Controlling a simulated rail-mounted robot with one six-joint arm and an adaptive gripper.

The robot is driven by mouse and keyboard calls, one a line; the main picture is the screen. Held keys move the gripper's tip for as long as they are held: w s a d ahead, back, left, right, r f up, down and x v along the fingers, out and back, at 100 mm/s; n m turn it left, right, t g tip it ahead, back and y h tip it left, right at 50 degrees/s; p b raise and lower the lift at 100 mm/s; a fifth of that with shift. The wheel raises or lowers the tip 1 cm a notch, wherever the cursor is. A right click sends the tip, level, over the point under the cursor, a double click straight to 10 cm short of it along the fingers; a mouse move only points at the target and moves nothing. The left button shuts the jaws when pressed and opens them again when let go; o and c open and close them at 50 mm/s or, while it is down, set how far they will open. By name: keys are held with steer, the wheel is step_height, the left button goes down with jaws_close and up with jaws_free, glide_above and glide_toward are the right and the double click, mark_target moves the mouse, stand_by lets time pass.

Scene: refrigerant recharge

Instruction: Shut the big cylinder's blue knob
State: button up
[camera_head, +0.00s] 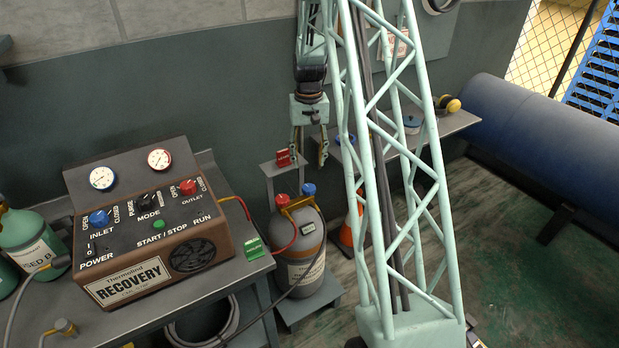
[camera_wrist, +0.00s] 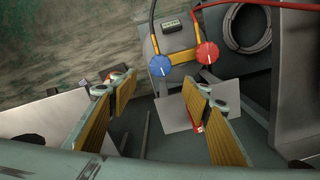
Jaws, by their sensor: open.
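The big cylinder (camera_head: 302,252) is grey and stands upright on a low platform right of the bench. Its blue knob (camera_head: 309,189) and red knob (camera_head: 282,201) sit on a yellow valve fitting on top. In the wrist view the blue knob (camera_wrist: 160,66) is left of the red knob (camera_wrist: 208,53), with a white mark on each. My gripper (camera_head: 311,162) is open and empty, pointing down, above the cylinder top in the head view. In the wrist view the blue knob shows between and beyond the fingers of my gripper (camera_wrist: 160,88), apart from both.
The recovery machine (camera_head: 150,230) sits on the bench at left. A red hose (camera_head: 294,238) runs to the cylinder. A shelf (camera_head: 440,130) and orange cone (camera_head: 349,228) are right.

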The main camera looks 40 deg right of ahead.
mark_target(310, 188)
steer(key=n+p, duration=0.1)
steer(key=n, duration=0.1)
steer(key=r+n+p, duration=0.1)
steer(key=n, duration=0.2)
steer(key=r+n+p, duration=0.1)
steer(key=n, duration=0.2)
steer(key=shift+s+a, duration=0.15)
steer(key=shift+s, duration=0.25)
steer(key=shift+f, duration=0.15)
steer(key=shift+f+b, duration=1)
steer(key=shift+f, duration=5.8)
steer(key=c, duration=0.9)
